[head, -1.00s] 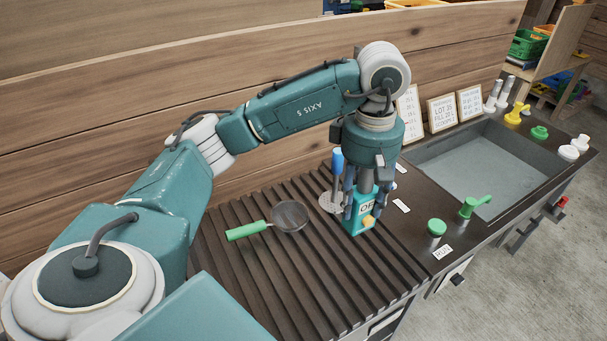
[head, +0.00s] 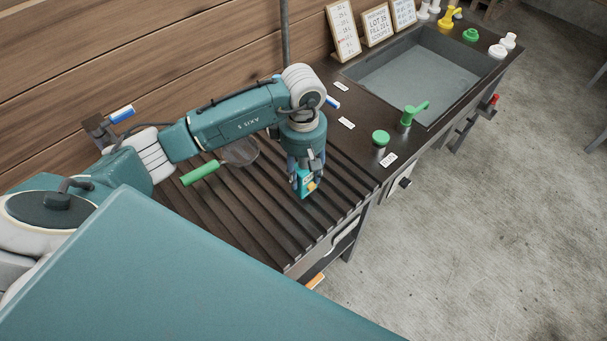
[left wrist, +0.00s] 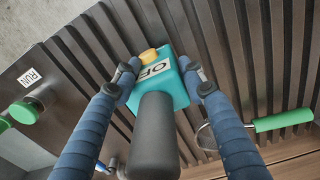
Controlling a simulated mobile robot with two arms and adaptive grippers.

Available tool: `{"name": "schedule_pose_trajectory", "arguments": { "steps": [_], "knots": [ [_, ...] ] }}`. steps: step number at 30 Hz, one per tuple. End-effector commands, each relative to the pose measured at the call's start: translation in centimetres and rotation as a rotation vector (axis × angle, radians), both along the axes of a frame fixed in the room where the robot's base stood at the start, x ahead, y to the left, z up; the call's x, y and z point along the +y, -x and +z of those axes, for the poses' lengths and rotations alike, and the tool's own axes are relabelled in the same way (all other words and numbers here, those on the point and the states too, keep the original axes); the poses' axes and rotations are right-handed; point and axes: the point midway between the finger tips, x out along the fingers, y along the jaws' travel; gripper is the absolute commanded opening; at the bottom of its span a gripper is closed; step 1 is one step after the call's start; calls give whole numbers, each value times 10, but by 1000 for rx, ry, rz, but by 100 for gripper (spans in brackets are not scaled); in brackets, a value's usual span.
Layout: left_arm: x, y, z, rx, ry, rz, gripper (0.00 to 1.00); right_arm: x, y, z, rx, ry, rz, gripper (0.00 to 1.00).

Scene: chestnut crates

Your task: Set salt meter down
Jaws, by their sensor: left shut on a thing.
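The salt meter is a teal box (head: 308,187) with a yellow button and a white label. It is at the right part of the slatted drain board (head: 250,215). My left gripper (head: 305,168) is shut on it from above. In the left wrist view, the two blue fingers hold the box (left wrist: 180,92) between them, and a dark round handle (left wrist: 154,125) rises towards the camera. The box is close over the slats; I cannot tell if it touches them. My right gripper is not in view.
A strainer with a green handle (head: 200,173) lies left of the meter, partly behind my arm. Bare slats lie in front of the meter.

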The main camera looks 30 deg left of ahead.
Motion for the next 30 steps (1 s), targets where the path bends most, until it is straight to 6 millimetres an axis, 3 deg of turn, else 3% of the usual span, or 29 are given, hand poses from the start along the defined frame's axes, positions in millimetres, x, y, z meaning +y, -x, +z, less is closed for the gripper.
{"name": "schedule_pose_trajectory", "arguments": {
  "steps": [4,14,15,18,30],
  "knots": [
    [-1,0,-19,0,1,0,10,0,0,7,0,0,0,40],
    [0,0,-24,-2,0,-1,10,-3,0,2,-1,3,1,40],
    [0,0,-24,-1,-1,-1,43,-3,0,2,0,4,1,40],
    [0,0,-23,-1,0,-1,60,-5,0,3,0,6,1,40],
    [0,-1,-17,-4,1,-1,60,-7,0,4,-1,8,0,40]
  ]
}}
